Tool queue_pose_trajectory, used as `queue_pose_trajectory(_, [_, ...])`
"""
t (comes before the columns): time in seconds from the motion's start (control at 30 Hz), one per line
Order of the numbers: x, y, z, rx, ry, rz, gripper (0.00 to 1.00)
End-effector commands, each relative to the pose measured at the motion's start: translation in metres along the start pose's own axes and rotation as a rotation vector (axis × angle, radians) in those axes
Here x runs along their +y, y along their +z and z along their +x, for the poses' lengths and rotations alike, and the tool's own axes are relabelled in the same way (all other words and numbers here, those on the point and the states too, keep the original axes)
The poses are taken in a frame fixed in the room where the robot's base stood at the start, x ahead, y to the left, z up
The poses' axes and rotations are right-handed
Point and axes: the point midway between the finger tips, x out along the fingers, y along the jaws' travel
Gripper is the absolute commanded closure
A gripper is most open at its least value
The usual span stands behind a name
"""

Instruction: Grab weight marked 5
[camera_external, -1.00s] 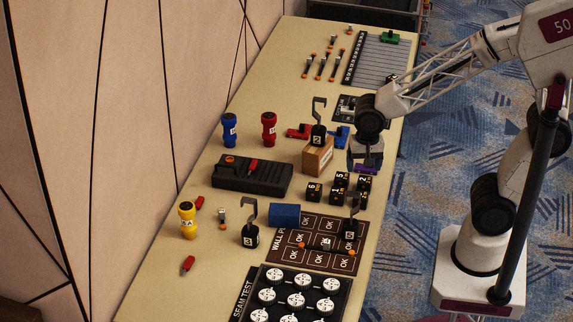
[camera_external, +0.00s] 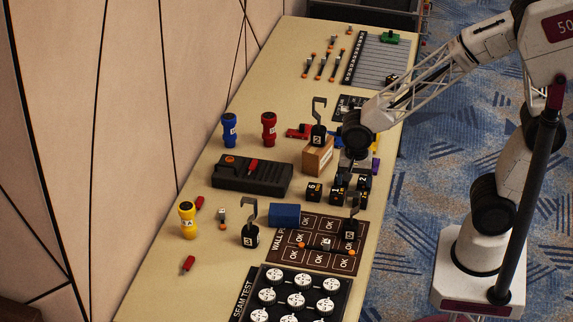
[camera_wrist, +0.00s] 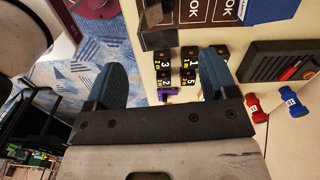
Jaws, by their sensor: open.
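The black cube marked 5 (camera_wrist: 188,80) stands among several black cubes with pale numbers in the wrist view. It is right beside a cube marked 2 (camera_wrist: 162,80), with cubes marked 3 (camera_wrist: 166,62) and 1 (camera_wrist: 192,59) above them. My gripper (camera_wrist: 166,72) is open, its two blue-grey fingers spread on either side of the group; the right finger is near the 5 cube. I cannot tell whether it touches.
A wooden block (camera_external: 318,157) with a hooked weight (camera_external: 318,135) on top stands close left of my gripper. Other hooked weights (camera_external: 250,237) stand nearer the front. A purple piece (camera_wrist: 168,93) lies close by the cubes. A blue block (camera_external: 284,214) and dark tray (camera_external: 252,175) lie left.

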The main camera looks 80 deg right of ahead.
Motion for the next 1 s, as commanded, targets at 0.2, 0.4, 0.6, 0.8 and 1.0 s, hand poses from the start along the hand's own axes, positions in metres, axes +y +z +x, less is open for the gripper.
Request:
queue_pose_trajectory(0.2, [0.0,0.0,0.01,0.0,-0.001,0.0,0.21])
queue_pose_trajectory(0.4, [0.0,0.0,0.01,0.0,-0.001,0.0,0.21])
queue_pose_trajectory(0.6, [0.0,0.001,0.015,0.0,0.0,-0.001,0.21])
queue_pose_trajectory(0.8, [0.001,0.003,0.036,0.0,0.002,-0.001,0.21])
queue_pose_trajectory(1.0, [0.001,0.004,0.056,0.0,0.0,-0.001,0.21])
